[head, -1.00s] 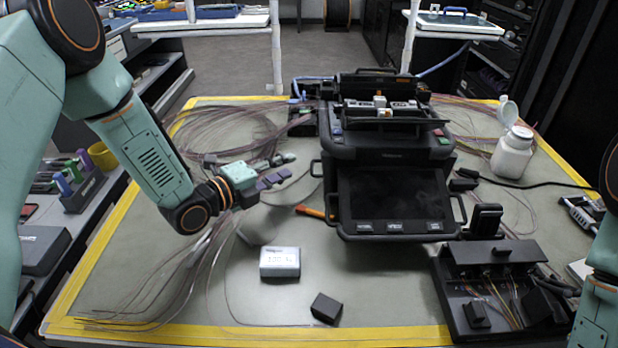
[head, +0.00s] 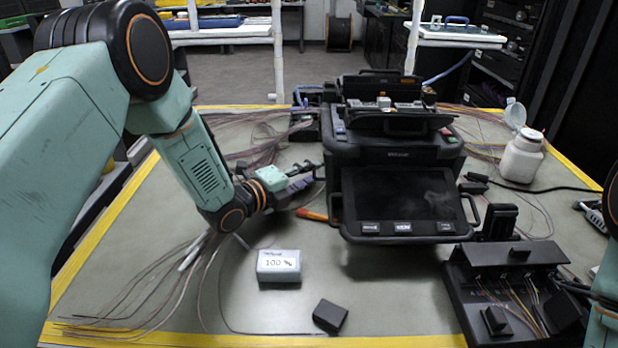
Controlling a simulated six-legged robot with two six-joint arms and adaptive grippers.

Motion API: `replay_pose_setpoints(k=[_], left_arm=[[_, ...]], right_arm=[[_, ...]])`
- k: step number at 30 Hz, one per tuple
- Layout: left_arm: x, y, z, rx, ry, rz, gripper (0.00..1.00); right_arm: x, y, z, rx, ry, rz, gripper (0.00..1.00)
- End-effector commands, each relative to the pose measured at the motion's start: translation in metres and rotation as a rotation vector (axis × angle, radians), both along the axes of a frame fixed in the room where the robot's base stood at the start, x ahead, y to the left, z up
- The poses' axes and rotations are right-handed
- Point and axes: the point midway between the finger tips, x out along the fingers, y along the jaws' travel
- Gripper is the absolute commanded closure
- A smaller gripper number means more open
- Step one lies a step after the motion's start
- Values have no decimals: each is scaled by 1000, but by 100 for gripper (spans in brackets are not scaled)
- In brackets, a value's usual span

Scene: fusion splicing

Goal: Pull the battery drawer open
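The black fusion splicer (head: 395,150) stands at the centre back of the table, its screen (head: 405,195) tilted toward me. I cannot make out a battery drawer on it; its left side is mostly turned away and partly behind my gripper. My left gripper (head: 318,175) is at the splicer's lower left side. Its two fingers are apart, with nothing seen between them, and the tips come close to the splicer body. Whether they touch it I cannot tell. My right gripper is out of view; only part of my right arm shows at the right edge.
A white box (head: 279,266) and a small black block (head: 330,315) lie on the front of the mat. An orange tool (head: 313,215) lies below my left gripper. A black tray (head: 510,290), a white bottle (head: 521,158) and loose fibres (head: 150,290) surround the splicer.

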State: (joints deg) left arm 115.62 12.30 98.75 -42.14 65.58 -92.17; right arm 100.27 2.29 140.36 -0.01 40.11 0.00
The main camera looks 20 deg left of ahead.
Motion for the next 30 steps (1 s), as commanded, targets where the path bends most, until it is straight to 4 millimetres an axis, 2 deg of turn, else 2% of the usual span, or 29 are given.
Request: replay_pose_setpoints(k=[11,21,30], left_arm=[[5,-3,-1,-1,1,-1,70],[5,-3,-1,-1,1,-1,99],[5,-3,0,0,-1,0,100]], right_arm=[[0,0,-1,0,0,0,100],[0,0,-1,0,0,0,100],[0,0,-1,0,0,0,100]])
